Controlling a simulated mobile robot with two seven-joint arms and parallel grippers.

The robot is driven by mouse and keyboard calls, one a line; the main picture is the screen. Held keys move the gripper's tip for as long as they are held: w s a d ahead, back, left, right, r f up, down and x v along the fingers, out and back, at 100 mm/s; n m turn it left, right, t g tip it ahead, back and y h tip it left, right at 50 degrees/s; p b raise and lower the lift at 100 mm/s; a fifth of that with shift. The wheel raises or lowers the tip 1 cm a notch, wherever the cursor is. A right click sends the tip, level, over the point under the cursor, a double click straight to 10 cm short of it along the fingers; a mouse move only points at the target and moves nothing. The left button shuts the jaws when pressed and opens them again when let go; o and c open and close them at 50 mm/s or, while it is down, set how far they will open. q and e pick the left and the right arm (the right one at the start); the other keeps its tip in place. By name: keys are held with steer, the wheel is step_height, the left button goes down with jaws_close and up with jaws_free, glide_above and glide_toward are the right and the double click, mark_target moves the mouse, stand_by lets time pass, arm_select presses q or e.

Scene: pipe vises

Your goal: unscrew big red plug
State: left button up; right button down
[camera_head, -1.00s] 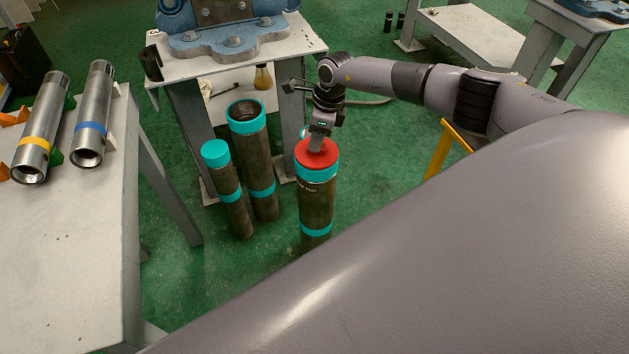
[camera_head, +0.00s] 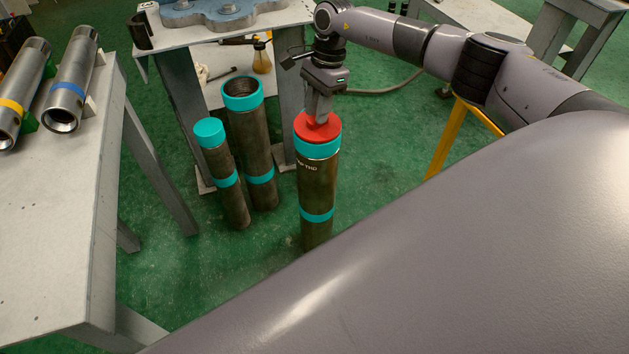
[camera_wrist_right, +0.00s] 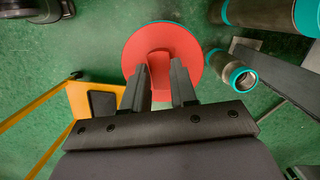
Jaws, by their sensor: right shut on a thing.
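The big red plug (camera_head: 331,130) sits in the top of a dark upright pipe (camera_head: 317,190) with teal bands. My right gripper (camera_head: 318,117) reaches down onto the plug from above. In the right wrist view the plug is a round red disc (camera_wrist_right: 188,50) with a raised red grip (camera_wrist_right: 160,70), and the gripper's fingers (camera_wrist_right: 160,88) stand on either side of that grip, shut on it. The pipe below is mostly hidden by the plug in that view. My left gripper is not in view.
An open pipe (camera_head: 250,140) and a thinner teal-capped pipe (camera_head: 222,175) stand just left. A table (camera_head: 60,230) with steel pipes is at left, a bench (camera_head: 200,40) with a blue vise behind. A yellow stand (camera_head: 447,140) is at right.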

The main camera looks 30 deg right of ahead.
steer(key=shift+a, duration=0.25)
steer(key=c, duration=1.1)
jaws_free()
steer(key=shift+o, duration=0.6)
steer(key=shift+d, duration=0.25)
steer(key=shift+w+r+p, duration=0.1)
steer(key=shift+r+p, duration=0.8)
steer(key=shift+r, duration=0.15)
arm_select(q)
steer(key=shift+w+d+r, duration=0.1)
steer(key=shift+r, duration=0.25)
